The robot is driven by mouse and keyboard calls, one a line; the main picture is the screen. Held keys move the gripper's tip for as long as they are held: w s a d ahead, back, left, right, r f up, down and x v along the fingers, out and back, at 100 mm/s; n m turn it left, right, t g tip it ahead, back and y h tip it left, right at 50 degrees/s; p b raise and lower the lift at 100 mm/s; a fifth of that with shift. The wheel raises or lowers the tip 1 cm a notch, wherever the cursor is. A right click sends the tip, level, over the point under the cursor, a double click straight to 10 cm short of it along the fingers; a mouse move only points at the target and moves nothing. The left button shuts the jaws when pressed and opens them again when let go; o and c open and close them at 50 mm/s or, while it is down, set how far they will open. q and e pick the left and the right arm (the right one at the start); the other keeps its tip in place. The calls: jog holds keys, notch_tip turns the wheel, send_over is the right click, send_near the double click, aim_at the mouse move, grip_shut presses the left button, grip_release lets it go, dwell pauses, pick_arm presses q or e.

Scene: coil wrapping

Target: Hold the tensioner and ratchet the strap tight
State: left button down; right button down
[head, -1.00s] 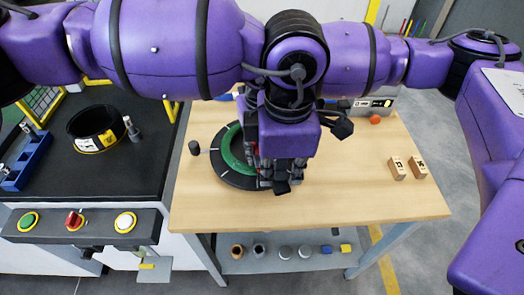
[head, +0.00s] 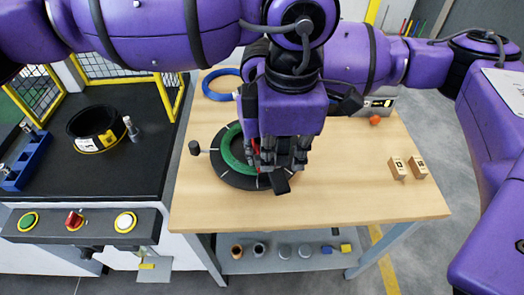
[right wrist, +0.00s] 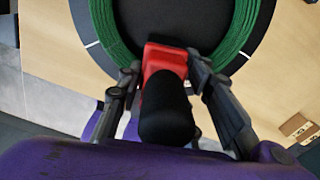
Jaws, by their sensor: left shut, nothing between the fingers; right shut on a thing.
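A green coil (head: 232,150) lies in a black ring-shaped holder (head: 228,176) on the wooden table; both also show in the right wrist view. A red tensioner with a black handle (right wrist: 165,112) stands at the coil's near inner edge in that view. My right gripper (right wrist: 165,80) is shut on it, one finger on each side. I cannot make out the strap.
A blue ring (head: 226,85) lies at the table's back left. Two wooden blocks (head: 408,168) and an orange ball (head: 375,120) are on the right. A black machine bench (head: 90,170) with a black ring stands left. The table's front right is clear.

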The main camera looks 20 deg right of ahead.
jog(key=c, duration=1.5)
grip_release()
jog(key=shift+s+f, duration=0.2)
jog(key=shift+f, duration=0.1)
jog(key=o, duration=0.3)
jog(key=shift+w, duration=0.1)
jog(key=shift+o, duration=0.4)
jog(key=shift+w+r, duration=0.1)
jog(key=shift+r, duration=0.05)
jog(key=shift+r, duration=0.15)
